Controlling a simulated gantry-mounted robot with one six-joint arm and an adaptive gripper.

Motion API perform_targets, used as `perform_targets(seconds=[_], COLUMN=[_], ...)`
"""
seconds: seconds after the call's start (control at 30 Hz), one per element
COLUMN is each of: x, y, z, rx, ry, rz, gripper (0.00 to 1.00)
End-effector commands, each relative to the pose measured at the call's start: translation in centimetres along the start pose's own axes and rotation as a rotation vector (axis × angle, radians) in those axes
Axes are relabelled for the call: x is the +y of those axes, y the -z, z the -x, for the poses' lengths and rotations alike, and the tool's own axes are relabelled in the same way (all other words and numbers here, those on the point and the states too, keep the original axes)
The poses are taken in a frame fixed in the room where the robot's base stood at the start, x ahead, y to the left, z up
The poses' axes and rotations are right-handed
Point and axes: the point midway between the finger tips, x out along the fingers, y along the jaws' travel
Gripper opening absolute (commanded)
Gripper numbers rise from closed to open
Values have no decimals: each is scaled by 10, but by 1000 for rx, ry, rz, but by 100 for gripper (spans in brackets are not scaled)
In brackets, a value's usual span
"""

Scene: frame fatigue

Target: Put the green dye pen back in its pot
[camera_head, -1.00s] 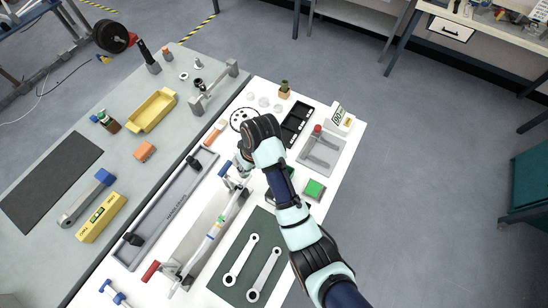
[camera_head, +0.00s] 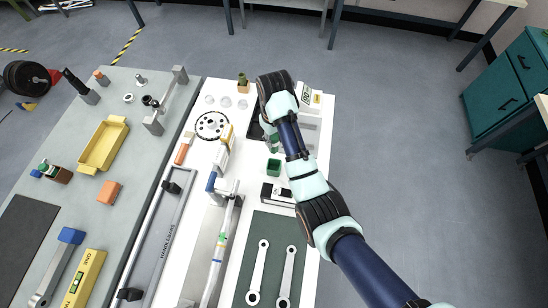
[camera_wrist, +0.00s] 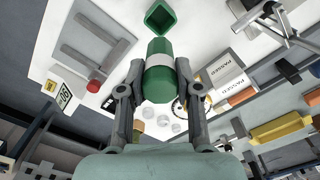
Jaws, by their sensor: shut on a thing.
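The green dye pen (camera_wrist: 157,84), a thick green cylinder with a white band, is between the two fingers of my gripper (camera_wrist: 158,88) in the wrist view. My gripper is shut on it. The pen also shows in the head view (camera_head: 274,143), below my dark wrist, which hides most of the fingers. The green square pot (camera_head: 273,167) stands on the white table. In the wrist view the pot (camera_wrist: 160,17) shows its open top just beyond the pen's end. Pen and pot look apart; the height between them is hard to tell.
A boxed item marked PASSED (camera_wrist: 226,75) and a round holed plate (camera_head: 212,126) lie left of the pot. A dark stamp-like block (camera_head: 277,193) is just nearer. A green mat with wrenches (camera_head: 275,236) lies nearer.

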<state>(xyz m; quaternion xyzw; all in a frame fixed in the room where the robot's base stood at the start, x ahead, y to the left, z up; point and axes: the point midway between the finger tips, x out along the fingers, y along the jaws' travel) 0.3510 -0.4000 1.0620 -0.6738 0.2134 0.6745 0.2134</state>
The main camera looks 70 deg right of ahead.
Motion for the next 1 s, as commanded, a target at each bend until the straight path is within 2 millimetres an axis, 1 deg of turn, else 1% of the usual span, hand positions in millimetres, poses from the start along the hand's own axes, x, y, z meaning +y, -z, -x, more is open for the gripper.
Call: perform_targets(seconds=[0.03,0.1,0.13,0.17,0.2,0.3,0.4,0.57,0.7,0.8,1.0], x=[0,0,0,0,-1,0,0,0,-1,0,0], y=[0,0,0,-1,-1,0,0,0,-1,0,0], z=[-31,-52,-52,-59,-71,-92,-104,-109,-130,-142,-145], rx=[-1,-2,-3,-4,-5,-1,1,0,-3,-1,1], ry=[0,1,1,1,1,1,0,0,1,1,0], rz=[0,0,0,0,0,1,1,1,1,1,1], gripper=[0,0,0,0,0,0,0,0,0,0,0])
